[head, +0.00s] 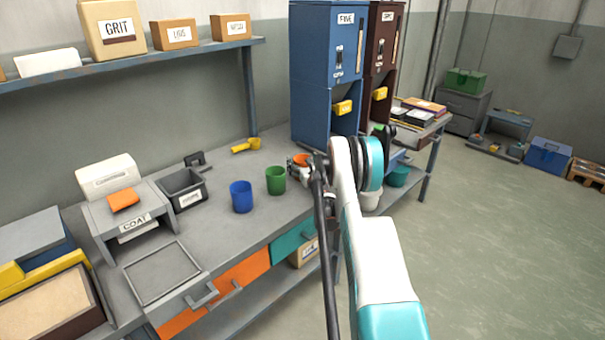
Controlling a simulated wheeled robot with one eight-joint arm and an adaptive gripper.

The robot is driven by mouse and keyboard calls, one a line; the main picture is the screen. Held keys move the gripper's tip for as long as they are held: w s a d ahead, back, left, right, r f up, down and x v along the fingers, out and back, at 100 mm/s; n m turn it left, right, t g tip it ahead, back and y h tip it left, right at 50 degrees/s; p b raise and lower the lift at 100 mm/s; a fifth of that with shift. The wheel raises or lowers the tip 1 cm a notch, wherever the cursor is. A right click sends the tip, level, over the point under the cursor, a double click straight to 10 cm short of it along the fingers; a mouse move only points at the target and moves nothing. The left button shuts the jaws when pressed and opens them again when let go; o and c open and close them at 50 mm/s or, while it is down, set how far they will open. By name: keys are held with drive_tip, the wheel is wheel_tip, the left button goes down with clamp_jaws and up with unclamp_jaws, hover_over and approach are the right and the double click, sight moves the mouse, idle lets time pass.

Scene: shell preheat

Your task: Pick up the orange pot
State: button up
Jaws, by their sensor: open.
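The orange pot (302,158) stands on the workbench, to the right of the green pot (276,181) and the blue pot (241,197). Only part of its orange rim and side shows; my gripper and arm hide the rest. My gripper (298,168) is open and right at the orange pot, in front of it and overlapping it in the picture. I cannot tell whether the fingers touch the pot or how they sit around it.
The workbench (220,235) also bears a black bin (183,189), a COAT stand (130,222), a yellow scoop (246,145) and an empty frame (162,272). A blue dispenser cabinet (325,75) rises behind the orange pot.

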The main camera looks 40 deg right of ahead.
drive_tip(key=c, duration=1.3)
